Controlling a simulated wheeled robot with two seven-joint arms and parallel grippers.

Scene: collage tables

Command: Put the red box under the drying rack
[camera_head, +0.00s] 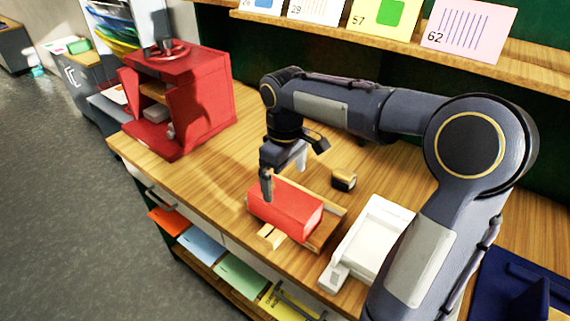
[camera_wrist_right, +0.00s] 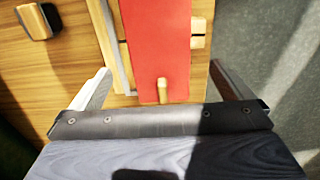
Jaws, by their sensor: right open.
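The red box (camera_head: 287,208) lies on the wooden table, on or against a light wooden frame (camera_head: 325,232) that may be the drying rack. I cannot tell whether the box rests on it or beside it. My right gripper (camera_head: 283,174) is open, just above the back left end of the box. In the right wrist view the red box (camera_wrist_right: 155,45) lies ahead, between the spread fingers (camera_wrist_right: 160,82) and not gripped. A short wooden peg (camera_wrist_right: 162,90) shows at its near end. My left gripper is out of view.
A small black-and-wood block (camera_head: 344,180) lies behind the box. A white device (camera_head: 368,240) stands close to the right. A red open cabinet (camera_head: 195,100) stands at the left. A dark blue object (camera_head: 515,285) is at the lower right. Cards stand on the back shelf (camera_head: 400,45).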

